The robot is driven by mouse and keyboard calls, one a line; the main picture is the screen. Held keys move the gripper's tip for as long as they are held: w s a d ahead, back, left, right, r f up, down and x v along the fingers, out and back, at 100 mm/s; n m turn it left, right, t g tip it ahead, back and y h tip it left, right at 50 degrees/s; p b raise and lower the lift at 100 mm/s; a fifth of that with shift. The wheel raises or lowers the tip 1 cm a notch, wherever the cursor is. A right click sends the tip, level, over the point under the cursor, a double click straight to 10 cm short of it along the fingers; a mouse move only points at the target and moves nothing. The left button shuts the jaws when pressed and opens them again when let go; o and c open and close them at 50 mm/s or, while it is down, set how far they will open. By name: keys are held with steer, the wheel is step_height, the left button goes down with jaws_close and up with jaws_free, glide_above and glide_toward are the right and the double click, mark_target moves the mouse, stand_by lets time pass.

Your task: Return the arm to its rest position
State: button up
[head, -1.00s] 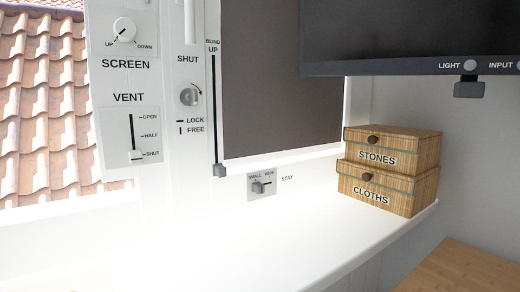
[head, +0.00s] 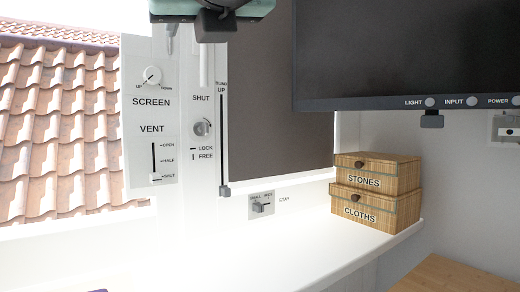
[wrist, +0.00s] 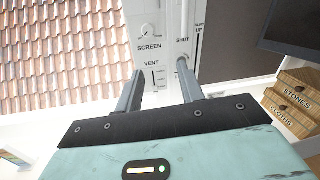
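My gripper (wrist: 160,72) is open and empty in the wrist view, its two grey fingers apart in front of the white control panel. In the head view part of my teal and black gripper end (head: 228,18) hangs at the top edge, partly cut off; its fingers are not clear there. The panel carries the SCREEN knob (head: 152,75), the VENT slider (head: 156,179) at SHUT, and the SHUT knob (head: 202,128) above LOCK and FREE. The blind slider (head: 225,191) is at the bottom of its slot. No contact with a control is visible.
Two stacked wicker boxes, STONES (head: 362,180) and CLOTHS (head: 360,212), stand on the right of the white ledge (head: 270,255). A dark monitor (head: 420,50) with LIGHT, INPUT and POWER buttons is at upper right. The ledge's middle looks clear.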

step_height(320, 180, down, 27)
steer(key=s+d+n+g+y, duration=0.1)
steer(key=s+n+g, duration=0.2)
steer(key=n+g, duration=1.35)
steer(key=s+d+f+n+h, duration=0.4)
steer(key=s+d+f+n, duration=0.1)
steer(key=d+f+n, duration=0.5)
steer(key=s+d+f+n+h, duration=0.4)
steer(key=s+d+f+n, duration=0.1)
steer(key=d+f+n, duration=0.55)
step_height(320, 180, up, 19)
steer(key=p, duration=1.8)
steer(key=shift+s+d+p, duration=0.3)
steer(key=shift+d+p, duration=0.05)
steer(key=shift+p, duration=0.05)
